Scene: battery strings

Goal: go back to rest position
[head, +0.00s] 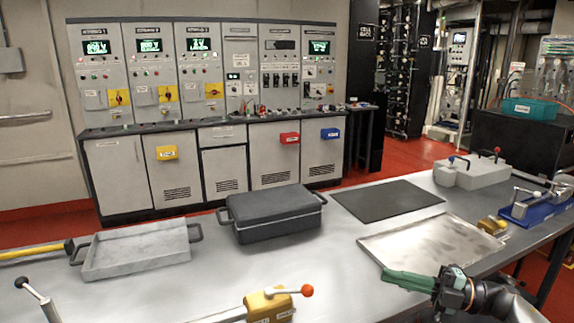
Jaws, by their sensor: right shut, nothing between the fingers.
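My right gripper (394,278), with green fingers, is above the front right part of the grey table (345,235). Its arm comes in from the lower right corner. The fingers are shut with nothing held and point left, just in front of a shallow metal tray (430,246). My left gripper is not in view.
A grey tray (135,250) and a closed dark case (272,214) stand on the table, with a black mat (388,200) to the right. A yellow block with a red-knobbed lever (268,304) is at the front. A grey box (472,171) and a blue-based device (535,208) stand at right. Control cabinets (205,75) line the wall.

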